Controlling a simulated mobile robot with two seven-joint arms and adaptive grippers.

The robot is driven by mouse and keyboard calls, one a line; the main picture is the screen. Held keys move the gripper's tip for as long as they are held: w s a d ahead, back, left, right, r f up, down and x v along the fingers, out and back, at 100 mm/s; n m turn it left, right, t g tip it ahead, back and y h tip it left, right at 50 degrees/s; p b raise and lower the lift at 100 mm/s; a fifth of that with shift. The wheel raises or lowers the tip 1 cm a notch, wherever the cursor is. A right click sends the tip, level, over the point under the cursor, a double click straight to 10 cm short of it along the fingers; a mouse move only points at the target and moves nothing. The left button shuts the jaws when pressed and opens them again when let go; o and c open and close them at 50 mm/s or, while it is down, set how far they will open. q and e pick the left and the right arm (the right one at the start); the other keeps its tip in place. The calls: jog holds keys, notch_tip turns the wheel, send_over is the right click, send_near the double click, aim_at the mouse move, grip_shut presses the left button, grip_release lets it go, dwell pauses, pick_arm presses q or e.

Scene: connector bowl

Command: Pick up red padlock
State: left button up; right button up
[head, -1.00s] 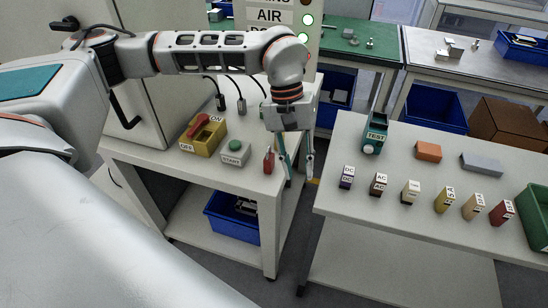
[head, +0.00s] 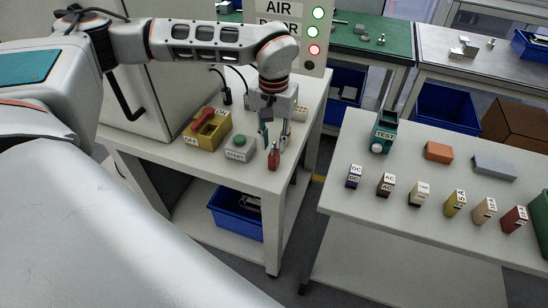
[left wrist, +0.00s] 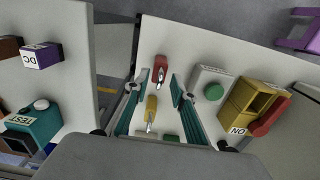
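The red padlock (head: 273,158) stands near the front right edge of the white table, right of the START button box. In the left wrist view the red padlock (left wrist: 160,66) lies just beyond the fingertips, roughly in line with the gap. My left gripper (head: 274,140) points down just behind it, open and empty. In the left wrist view its teal fingers (left wrist: 154,88) are spread, with a yellow padlock (left wrist: 151,108) seen between them. Whether the fingers are level with the red padlock I cannot tell. My right gripper is not in view.
The START box (head: 239,150) and yellow OFF switch box (head: 207,130) stand left of the padlock. The AIR DOOR light panel (head: 290,45) is behind. A gap separates this table from the right table (head: 335,165) with its TEST box (head: 384,135) and labelled blocks.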

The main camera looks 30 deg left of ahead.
pick_arm(q)
jog(key=shift+f, duration=0.5)
grip_shut()
jog(key=shift+r, duration=0.15)
